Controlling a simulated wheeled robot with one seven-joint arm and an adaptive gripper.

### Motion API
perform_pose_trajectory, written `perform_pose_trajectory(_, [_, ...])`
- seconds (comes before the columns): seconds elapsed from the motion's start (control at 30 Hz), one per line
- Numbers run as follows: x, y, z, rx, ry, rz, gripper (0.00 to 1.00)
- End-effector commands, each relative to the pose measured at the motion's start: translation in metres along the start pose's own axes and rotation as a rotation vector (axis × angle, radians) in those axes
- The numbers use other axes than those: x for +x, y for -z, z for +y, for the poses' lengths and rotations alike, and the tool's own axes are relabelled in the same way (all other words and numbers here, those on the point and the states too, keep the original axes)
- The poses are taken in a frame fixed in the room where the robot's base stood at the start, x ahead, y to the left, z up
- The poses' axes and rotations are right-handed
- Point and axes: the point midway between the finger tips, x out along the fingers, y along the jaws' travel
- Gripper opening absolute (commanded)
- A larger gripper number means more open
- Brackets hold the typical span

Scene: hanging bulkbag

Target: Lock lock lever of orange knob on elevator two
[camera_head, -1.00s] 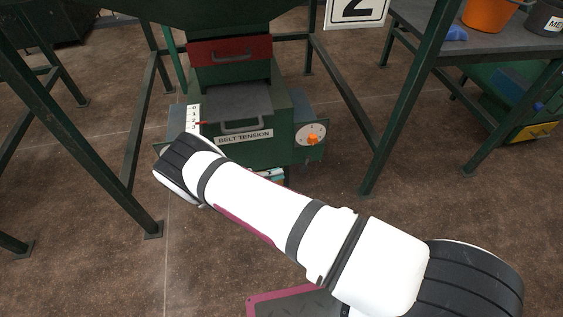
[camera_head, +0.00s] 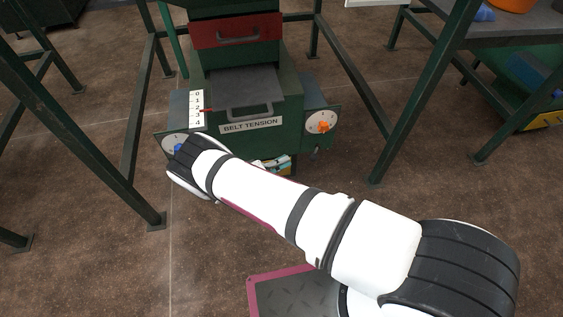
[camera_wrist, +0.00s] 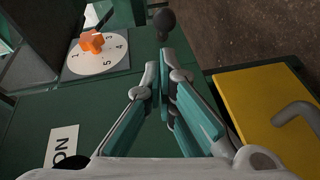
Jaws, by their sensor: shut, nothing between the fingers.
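The orange knob (camera_head: 323,127) sits on a white numbered dial at the right of the green belt tension machine. In the wrist view the knob (camera_wrist: 92,42) is at the upper left, on its dial (camera_wrist: 97,55). A dark ball-ended lever (camera_wrist: 164,20), which looks like the lock lever, stands right of the dial. My gripper (camera_wrist: 160,72) is shut and empty, its tips just below the ball in the picture. I cannot tell whether they touch it. In the head view my arm hides most of the gripper.
A blue knob (camera_head: 178,148) on the left dial is partly behind my arm. A yellow panel (camera_wrist: 270,110) with a grey handle lies right of my fingers in the wrist view. Green frame legs (camera_head: 425,90) stand either side. Brown floor (camera_head: 90,240) is open at the left.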

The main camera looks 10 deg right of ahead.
Motion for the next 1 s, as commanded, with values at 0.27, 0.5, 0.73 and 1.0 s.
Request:
perform_pose_trajectory(0.27, [0.049, -0.001, -0.001, 0.002, 0.000, -0.003, 0.00])
perform_pose_trajectory(0.5, [0.068, 0.000, 0.000, 0.002, 0.000, -0.001, 0.00])
perform_pose_trajectory(0.73, [0.070, 0.000, 0.000, 0.002, 0.000, 0.000, 0.00])
perform_pose_trajectory(1.0, [0.069, -0.001, 0.001, -0.002, 0.002, 0.016, 0.00])
